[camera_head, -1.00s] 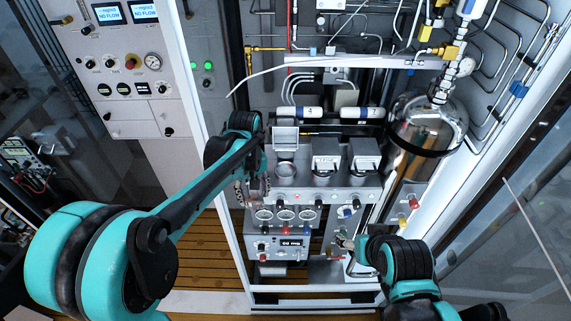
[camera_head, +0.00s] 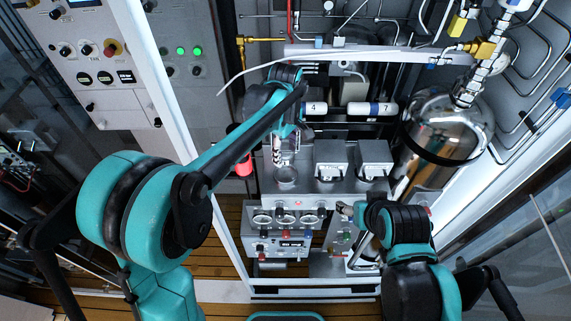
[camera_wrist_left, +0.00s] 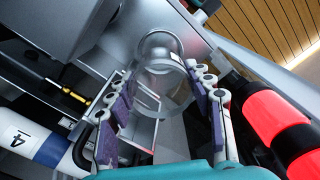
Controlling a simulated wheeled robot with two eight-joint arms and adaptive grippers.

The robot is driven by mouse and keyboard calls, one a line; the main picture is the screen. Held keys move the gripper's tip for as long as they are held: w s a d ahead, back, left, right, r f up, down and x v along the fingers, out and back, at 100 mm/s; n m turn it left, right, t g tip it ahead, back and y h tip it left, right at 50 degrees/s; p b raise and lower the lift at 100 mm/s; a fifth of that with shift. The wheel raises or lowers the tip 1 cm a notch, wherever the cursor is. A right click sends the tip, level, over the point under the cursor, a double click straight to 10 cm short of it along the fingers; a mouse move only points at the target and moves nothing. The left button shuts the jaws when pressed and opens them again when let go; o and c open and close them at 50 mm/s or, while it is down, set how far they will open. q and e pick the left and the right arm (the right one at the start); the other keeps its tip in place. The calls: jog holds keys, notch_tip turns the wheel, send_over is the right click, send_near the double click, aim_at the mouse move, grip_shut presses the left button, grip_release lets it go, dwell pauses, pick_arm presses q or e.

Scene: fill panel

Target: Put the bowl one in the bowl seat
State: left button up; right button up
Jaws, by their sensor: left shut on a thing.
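My left gripper (camera_head: 284,142) is shut on a clear, see-through bowl (camera_wrist_left: 160,92), its purple-padded fingers on either side of it in the left wrist view. The bowl's outline is faint against the metal. A round ring seat (camera_wrist_left: 160,46) lies just beyond the bowl in that view; I take it for the bowl seat. In the head view this seat (camera_head: 286,176) is at the left end of the metal panel, just below my left gripper. Whether bowl and seat touch is unclear. My right gripper (camera_head: 346,209) is by the panel's lower front, its finger opening unclear.
Two boxy housings (camera_head: 331,160) stand right of the seat. A red cylinder with a black band (camera_wrist_left: 275,108) is close to my left fingers. White cylinders marked 4 (camera_head: 315,108) and 7 (camera_head: 372,108) lie behind. A steel tank (camera_head: 447,130) stands right.

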pick_arm(q)
notch_tip(320, 180, down, 7)
jog(key=shift+f, duration=0.1)
dwell(0.3)
jog(key=o, duration=0.9)
jog(key=shift+o, duration=0.2)
jog(key=shift+p, duration=0.35)
notch_tip(320, 180, up, 8)
jog(key=p, duration=0.4)
jog(key=shift+s+f, duration=0.1)
jog(key=shift+f, duration=0.1)
